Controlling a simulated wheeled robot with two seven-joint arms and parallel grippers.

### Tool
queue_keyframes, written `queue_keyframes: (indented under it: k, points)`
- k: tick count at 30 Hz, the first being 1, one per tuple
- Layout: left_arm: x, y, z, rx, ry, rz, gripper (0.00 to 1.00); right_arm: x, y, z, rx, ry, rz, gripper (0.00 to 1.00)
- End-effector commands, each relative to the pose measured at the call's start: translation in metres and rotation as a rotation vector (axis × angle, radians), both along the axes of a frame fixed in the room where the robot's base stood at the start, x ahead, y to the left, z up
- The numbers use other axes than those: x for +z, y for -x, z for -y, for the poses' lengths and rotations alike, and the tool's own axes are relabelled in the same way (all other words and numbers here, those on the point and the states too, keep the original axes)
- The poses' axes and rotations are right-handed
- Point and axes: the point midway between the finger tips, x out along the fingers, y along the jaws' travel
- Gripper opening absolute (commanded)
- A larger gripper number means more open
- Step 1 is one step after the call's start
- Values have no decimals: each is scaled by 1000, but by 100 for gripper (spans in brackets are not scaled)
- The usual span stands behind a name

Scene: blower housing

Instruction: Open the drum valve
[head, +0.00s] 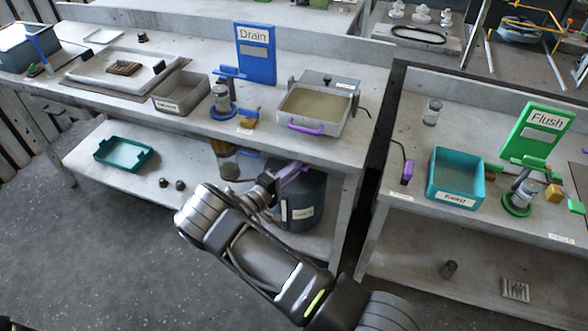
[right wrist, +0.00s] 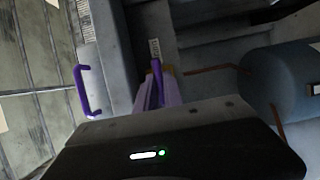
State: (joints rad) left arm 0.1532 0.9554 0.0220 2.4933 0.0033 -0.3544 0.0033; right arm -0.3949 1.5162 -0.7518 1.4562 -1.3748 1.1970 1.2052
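The dark blue-grey drum (head: 298,205) with a white label stands on the lower shelf under the left bench. It also shows at the right of the right wrist view (right wrist: 275,85). My right arm reaches in from below, and my right gripper (head: 292,172) is at the drum's top, partly in front of it. In the right wrist view, a dark purple bar, perhaps the valve lever (right wrist: 156,85), lies between the pale purple fingers (right wrist: 158,74). I cannot tell whether they press on it. The valve body is hidden. My left gripper is out of view.
The bench edge (head: 300,150) runs close above my gripper. On the bench stand a metal tray with a purple handle (head: 305,127), a blue Drain sign (head: 256,52) and a grey bin (head: 180,92). A teal tray (head: 123,153) lies on the lower shelf, left.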

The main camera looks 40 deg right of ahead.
Motion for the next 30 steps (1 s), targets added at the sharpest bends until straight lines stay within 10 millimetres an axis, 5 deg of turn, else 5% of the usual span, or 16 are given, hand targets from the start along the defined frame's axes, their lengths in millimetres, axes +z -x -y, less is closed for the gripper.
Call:
queue_keyframes:
  k: [4, 20, 30]
  points:
    - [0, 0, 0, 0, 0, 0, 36, 0, 0, 0, 0, -1, 0, 0]
    - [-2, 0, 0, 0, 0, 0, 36, -1, 0, 0, 0, 2, -7, 0]
    - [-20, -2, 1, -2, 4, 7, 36, -6, 0, 0, 0, 64, -92, 0]
